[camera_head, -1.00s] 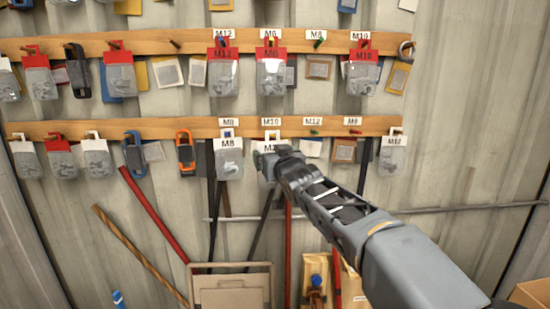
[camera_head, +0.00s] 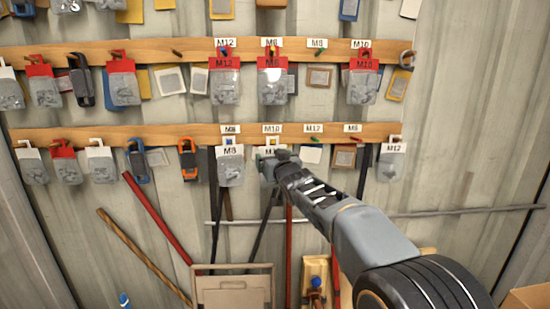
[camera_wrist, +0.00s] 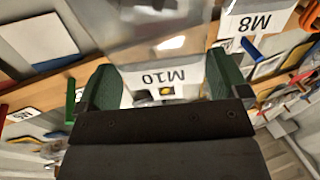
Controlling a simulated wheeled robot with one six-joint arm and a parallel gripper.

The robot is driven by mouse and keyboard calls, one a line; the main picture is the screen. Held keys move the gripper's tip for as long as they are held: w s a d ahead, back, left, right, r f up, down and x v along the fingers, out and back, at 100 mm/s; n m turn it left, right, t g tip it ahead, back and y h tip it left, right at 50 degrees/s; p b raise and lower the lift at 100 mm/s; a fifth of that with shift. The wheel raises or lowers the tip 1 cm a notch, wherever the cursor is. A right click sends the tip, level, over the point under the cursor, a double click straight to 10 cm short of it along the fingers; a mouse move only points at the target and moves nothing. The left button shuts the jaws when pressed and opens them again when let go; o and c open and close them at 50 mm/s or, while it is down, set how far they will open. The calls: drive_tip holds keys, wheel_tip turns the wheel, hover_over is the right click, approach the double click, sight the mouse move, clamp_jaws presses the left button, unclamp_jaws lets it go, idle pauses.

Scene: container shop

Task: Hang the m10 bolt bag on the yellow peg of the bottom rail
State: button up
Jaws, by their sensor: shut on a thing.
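The M10 bolt bag, clear with a white header, is at the bottom rail (camera_head: 105,134), under the M10 label. In the wrist view the M10 bag (camera_wrist: 160,76) appears upside down between my green fingertips, its header gripped. The tip of the yellow peg (camera_wrist: 166,91) shows at the dark hole in the header; I cannot tell how far the peg passes through. My gripper (camera_head: 276,163) is shut on the bag and hides much of it in the head view. The yellow peg (camera_head: 272,142) also shows just above the gripper there.
The M8 bag (camera_head: 230,168) hangs close on the left, on a blue peg (camera_wrist: 250,50). A green peg (camera_wrist: 70,100) is on the other side. An M12 bag (camera_head: 391,166) hangs at the rail's right end. Red-topped bags hang on the upper rail (camera_head: 150,51).

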drive_tip(key=shift+w+p, duration=0.7)
drive_tip(key=shift+w, duration=0.35)
drive_tip(key=shift+w+f, duration=0.2)
drive_tip(key=shift+w, duration=0.35)
drive_tip(key=shift+w+f, duration=0.1)
drive_tip(key=o, duration=0.6)
